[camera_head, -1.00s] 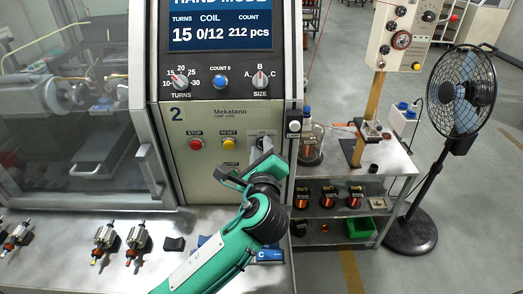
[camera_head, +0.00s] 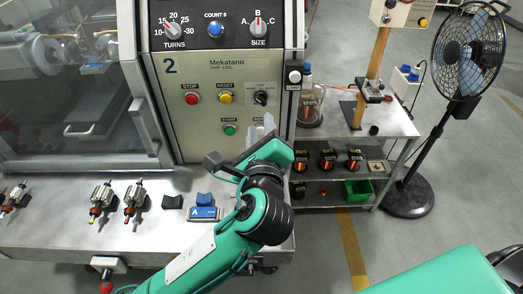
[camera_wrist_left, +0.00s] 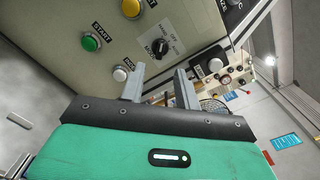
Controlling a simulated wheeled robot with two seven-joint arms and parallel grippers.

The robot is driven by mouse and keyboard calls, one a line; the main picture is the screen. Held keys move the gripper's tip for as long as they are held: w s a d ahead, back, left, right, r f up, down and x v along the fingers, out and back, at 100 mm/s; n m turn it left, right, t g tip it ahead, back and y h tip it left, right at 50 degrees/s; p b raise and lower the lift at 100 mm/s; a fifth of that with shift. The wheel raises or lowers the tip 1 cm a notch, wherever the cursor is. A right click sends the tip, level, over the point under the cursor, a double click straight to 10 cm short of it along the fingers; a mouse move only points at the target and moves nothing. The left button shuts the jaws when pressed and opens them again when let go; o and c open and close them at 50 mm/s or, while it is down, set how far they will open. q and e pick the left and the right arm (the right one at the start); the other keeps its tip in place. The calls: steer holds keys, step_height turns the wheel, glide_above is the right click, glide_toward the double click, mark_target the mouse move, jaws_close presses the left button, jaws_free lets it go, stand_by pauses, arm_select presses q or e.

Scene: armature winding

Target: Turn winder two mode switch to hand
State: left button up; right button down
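The mode switch (camera_head: 261,97) is a black knob on the front panel of winder two (camera_head: 210,80), right of the yellow RESET button. The wrist view shows the same mode switch (camera_wrist_left: 160,47) with OFF and MODE lettering around it; I cannot tell exactly which mark it points to. My left gripper (camera_head: 264,130) is just below the switch, apart from it. In the wrist view the two grey fingers of my left gripper (camera_wrist_left: 160,86) stand apart with nothing between them. My right gripper is out of view.
Red STOP (camera_head: 192,98), yellow RESET (camera_head: 225,97) and green START (camera_head: 229,129) buttons sit close by. The bench (camera_head: 60,230) holds several armatures and a blue-topped item (camera_head: 204,205). A black fan (camera_head: 460,70) stands right. My right arm shows at lower right.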

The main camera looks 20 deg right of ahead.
arm_select(q)
steer(key=v, duration=0.5)
steer(key=shift+b, duration=0.4)
steer(key=shift+w, duration=0.1)
